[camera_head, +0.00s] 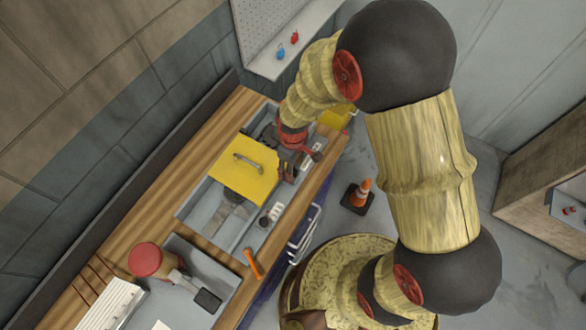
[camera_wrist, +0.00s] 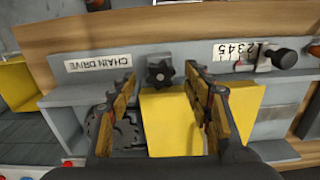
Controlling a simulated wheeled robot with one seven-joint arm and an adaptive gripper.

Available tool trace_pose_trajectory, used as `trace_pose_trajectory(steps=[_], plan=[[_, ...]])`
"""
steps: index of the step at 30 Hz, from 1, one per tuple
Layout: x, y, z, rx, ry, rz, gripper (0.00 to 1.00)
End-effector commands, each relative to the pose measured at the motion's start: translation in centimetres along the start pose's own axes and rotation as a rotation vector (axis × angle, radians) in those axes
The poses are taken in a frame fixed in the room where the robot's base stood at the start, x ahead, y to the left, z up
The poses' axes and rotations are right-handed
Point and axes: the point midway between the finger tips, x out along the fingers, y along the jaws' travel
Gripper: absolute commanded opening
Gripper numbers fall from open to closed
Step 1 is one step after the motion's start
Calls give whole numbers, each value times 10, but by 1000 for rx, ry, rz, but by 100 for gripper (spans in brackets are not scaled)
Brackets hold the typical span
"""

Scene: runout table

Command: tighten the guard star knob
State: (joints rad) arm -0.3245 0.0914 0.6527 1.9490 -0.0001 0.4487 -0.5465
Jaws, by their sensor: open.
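The black star knob (camera_wrist: 160,72) sits on the grey housing (camera_wrist: 190,58), right of the CHAIN DRIVE label. In the wrist view it lies between and just beyond the tips of my open gripper (camera_wrist: 160,84). Neither finger clearly touches it. A yellow block or cover (camera_wrist: 170,122) shows below the knob, between the fingers. Dark gears (camera_wrist: 126,133) show partly behind the left finger. In the head view my gripper (camera_head: 289,168) is low over the bench, right of the yellow guard lid (camera_head: 243,172); the star knob cannot be made out there.
A numbered scale (camera_wrist: 232,52) and dark knob (camera_wrist: 283,58) are right of the star knob. An orange-handled tool (camera_head: 253,263) lies near the bench edge. A red-topped container (camera_head: 146,259) stands farther left. An orange cone (camera_head: 360,192) is on the floor.

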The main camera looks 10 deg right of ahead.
Motion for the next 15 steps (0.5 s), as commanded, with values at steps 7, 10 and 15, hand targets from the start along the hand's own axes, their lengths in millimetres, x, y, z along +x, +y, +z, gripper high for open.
trace_pose_trajectory(steps=[7,10,15], plan=[[-53,1,-1,0,5,3,50],[-71,1,-1,0,4,3,50],[-93,0,-1,0,2,1,50]])
